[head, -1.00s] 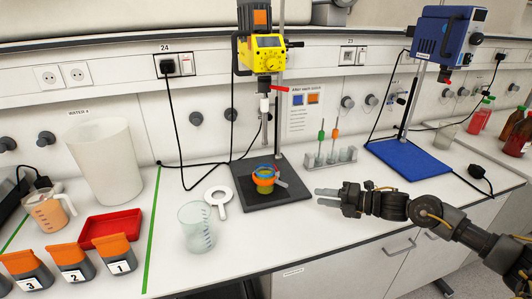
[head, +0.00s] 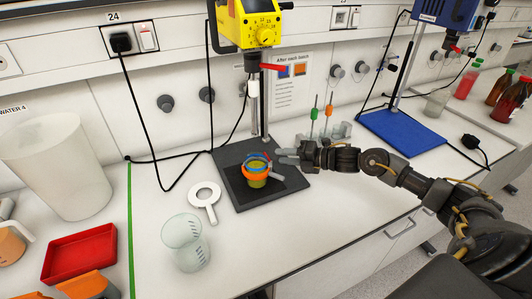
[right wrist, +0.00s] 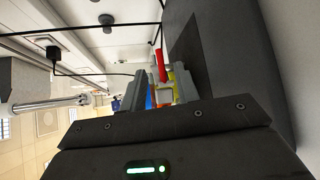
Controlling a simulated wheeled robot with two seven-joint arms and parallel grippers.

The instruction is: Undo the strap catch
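A small greenish-yellow cup (head: 257,183) stands on the dark base plate (head: 234,193) of the yellow stirrer, with an orange strap (head: 248,174) around it and blue at its rim. A grey piece (head: 276,173), seemingly the strap catch, sticks out on the cup's right side. My right gripper (head: 279,156) is just right of and behind the cup, over the plate. In the right wrist view its fingers (right wrist: 160,95) are apart, with blue, red and yellow parts showing beyond them; contact cannot be told. My left gripper is not in view.
The yellow stirrer (head: 251,22) with a red lever stands above the cup. Green and orange droppers stand in a rack (head: 338,131) behind my right gripper. The front bench strip is clear.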

